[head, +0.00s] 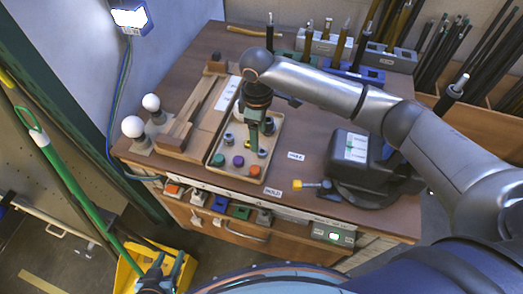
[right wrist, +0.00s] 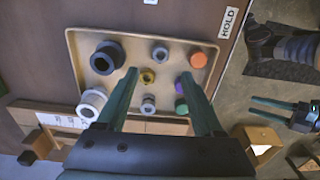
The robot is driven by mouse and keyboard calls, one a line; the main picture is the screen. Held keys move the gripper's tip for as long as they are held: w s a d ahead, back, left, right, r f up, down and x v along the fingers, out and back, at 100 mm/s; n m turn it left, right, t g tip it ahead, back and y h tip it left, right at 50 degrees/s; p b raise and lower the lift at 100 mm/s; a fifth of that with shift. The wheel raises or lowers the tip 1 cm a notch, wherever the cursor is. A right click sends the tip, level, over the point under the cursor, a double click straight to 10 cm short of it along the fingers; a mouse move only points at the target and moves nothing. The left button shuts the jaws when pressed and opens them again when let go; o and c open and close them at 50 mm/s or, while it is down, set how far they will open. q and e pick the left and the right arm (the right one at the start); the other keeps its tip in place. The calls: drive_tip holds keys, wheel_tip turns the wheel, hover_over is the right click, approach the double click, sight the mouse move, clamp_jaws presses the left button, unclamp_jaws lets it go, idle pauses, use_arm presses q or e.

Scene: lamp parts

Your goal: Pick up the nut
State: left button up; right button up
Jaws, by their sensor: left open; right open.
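The beige tray (head: 214,152) holds several small round parts. In the right wrist view, a brass-coloured ring that looks like the nut (right wrist: 147,77) sits near the middle of the tray (right wrist: 73,60). My right gripper (right wrist: 160,74) is open and empty above the tray, its fingertips on either side of the brass ring, which lies nearer the left finger. In the head view, the right gripper (head: 254,146) points down into the tray and partly hides the parts. My left gripper (head: 163,268) is open and empty, low at the left, away from the table.
Two white bulbs (head: 133,127) stand left of a wooden fixture. A black device (head: 358,165) stands right of the tray. Rods and blocks line the back.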

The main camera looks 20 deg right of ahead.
sight(262, 148)
drive_tip(key=shift+s+d+f, duration=0.1)
drive_tip(key=shift+f, duration=0.9)
drive_tip(key=shift+s+d+f, duration=0.1)
drive_tip(key=shift+d+f, duration=0.05)
drive_tip(key=shift+f, duration=0.9)
drive_tip(key=shift+s+d+f, duration=0.1)
drive_tip(key=shift+f, duration=0.9)
clamp_jaws()
